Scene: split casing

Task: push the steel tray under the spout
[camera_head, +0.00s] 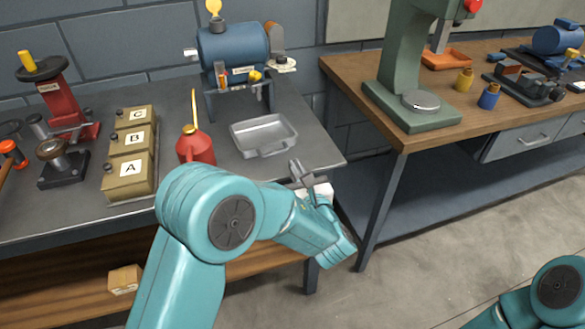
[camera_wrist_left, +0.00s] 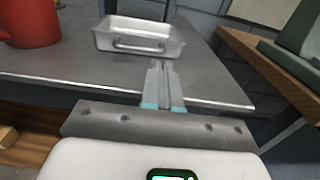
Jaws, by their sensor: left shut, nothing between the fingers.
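The steel tray (camera_head: 263,134) is a shallow, empty, grey rectangular pan with a handle on its near side. It lies flat on the grey bench, in front of the blue drum machine (camera_head: 232,46), whose small spout fittings (camera_head: 256,78) hang over the bench behind the tray. In the left wrist view the tray (camera_wrist_left: 140,41) is just beyond the fingertips. My left gripper (camera_head: 296,167) is shut and empty near the bench's front edge, close to the tray's near right side; in the left wrist view its fingers (camera_wrist_left: 158,70) point at the tray, apparently apart from it. My right gripper is out of view.
A red oil can (camera_head: 195,148) stands left of the tray. Boxes marked A, B and C (camera_head: 130,150) and a red press (camera_head: 62,105) are farther left. Bare bench lies right of the tray, up to the edge. A wooden bench with a green machine (camera_head: 412,75) stands right, across a gap.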

